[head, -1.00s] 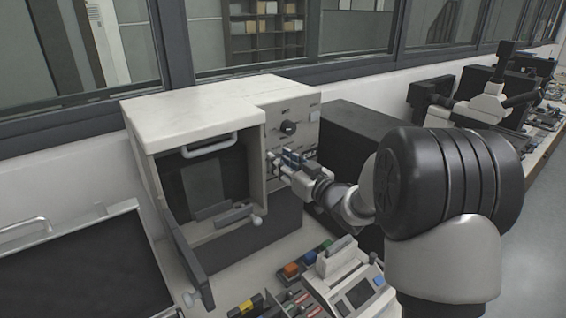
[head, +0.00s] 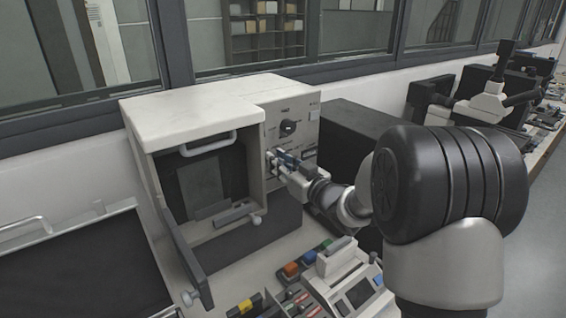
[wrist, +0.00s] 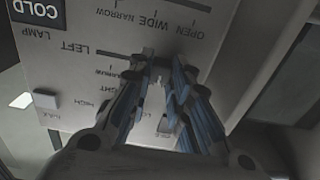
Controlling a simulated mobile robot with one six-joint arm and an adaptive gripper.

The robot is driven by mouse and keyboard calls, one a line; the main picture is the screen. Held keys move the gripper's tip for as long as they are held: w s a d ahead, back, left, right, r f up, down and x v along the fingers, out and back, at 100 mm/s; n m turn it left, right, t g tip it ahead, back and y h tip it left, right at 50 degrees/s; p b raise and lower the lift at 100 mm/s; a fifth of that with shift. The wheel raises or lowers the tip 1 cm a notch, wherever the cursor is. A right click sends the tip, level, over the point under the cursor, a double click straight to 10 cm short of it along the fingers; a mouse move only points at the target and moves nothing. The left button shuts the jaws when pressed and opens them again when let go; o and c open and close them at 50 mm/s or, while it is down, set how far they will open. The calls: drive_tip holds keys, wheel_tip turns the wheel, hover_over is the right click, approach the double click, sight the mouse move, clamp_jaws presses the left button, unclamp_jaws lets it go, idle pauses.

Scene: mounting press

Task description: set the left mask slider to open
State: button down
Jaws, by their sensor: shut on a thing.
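The press's control panel (head: 300,124) carries the mask sliders on its front right side. In the wrist view the panel (wrist: 75,95) appears upside down. The slot (wrist: 107,53) beside the word LEFT runs across it, with its right part behind my fingertips. My gripper (wrist: 158,68) is shut on the small light knob of the left mask slider (wrist: 157,77), mostly hidden between the blue-sided fingers. The words OPEN, WIDE and NARROW show beyond the fingertips; the knob's exact setting is hidden.
The chamber door (head: 190,250) hangs open at the left. A dark box (head: 350,132) stands close on the right. Coloured blocks and a small instrument (head: 350,280) lie on the bench below.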

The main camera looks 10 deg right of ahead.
drive_tip(key=shift+s+a, duration=0.25)
drive_tip(key=shift+a, duration=0.35)
drive_tip(key=shift+s+a, duration=0.25)
drive_tip(key=shift+a, duration=0.3)
drive_tip(key=c, duration=1.5)
unclamp_jaws()
